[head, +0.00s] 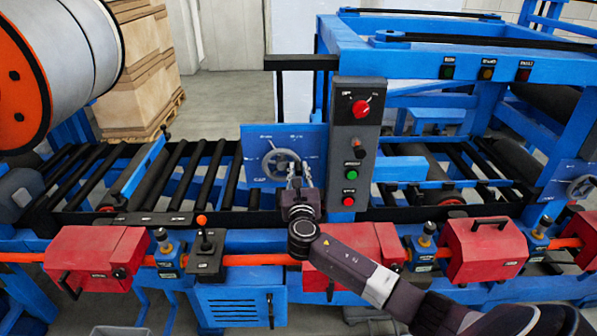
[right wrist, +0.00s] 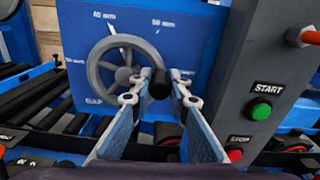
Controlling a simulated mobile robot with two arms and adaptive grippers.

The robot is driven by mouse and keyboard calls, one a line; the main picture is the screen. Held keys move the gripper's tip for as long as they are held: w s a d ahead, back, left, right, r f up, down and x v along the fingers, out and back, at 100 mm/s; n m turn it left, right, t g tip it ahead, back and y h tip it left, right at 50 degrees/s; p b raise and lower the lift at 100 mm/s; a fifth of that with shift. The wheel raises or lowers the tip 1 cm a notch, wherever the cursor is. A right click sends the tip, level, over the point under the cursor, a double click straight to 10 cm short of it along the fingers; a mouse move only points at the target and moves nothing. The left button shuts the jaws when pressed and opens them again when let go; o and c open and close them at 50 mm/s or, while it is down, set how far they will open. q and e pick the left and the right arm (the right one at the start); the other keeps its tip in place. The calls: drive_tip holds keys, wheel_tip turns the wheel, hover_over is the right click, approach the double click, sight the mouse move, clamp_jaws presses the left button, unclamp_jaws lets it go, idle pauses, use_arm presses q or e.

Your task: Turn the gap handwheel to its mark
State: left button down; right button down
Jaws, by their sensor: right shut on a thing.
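The gap handwheel (head: 268,165) is a grey spoked wheel on a blue panel (head: 258,143) beside the control post. In the right wrist view its rim (right wrist: 92,72) shows left of centre, with "GAP" lettered below it and mm labels with white marks above. Its black handle knob (right wrist: 160,84) sticks out at the wheel's right side. My right gripper (head: 296,174) is at the wheel's right side, its fingers (right wrist: 159,90) either side of the knob and shut on it. Part of the wheel is hidden behind the fingers. My left gripper is not in view.
The grey control post (head: 346,130) with a red knob and green and red buttons stands close right of the wheel. Red covers (head: 95,250) and an orange pipe (head: 250,260) run along the front. Roller conveyors (head: 200,170) lie to the left. Another handwheel (head: 582,186) is far right.

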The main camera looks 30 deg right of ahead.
wheel_tip(320, 180, down, 2)
drive_tip(key=m+b, duration=0.3)
drive_tip(key=w+a+f+m+b, duration=0.1)
drive_tip(key=a+f+m+b, duration=0.1)
drive_tip(key=m+b, duration=0.6)
drive_tip(key=w+a+f+m+b, duration=0.2)
drive_tip(key=m+b, duration=0.6)
drive_tip(key=m, duration=0.4)
drive_tip(key=shift+a+f, duration=0.4)
drive_tip(key=shift+a, duration=0.15)
drive_tip(key=c, duration=1.8)
unclamp_jaws()
drive_tip(key=shift+w+a+r, duration=0.1)
drive_tip(key=shift+r, duration=0.1)
drive_tip(key=v, duration=1.2)
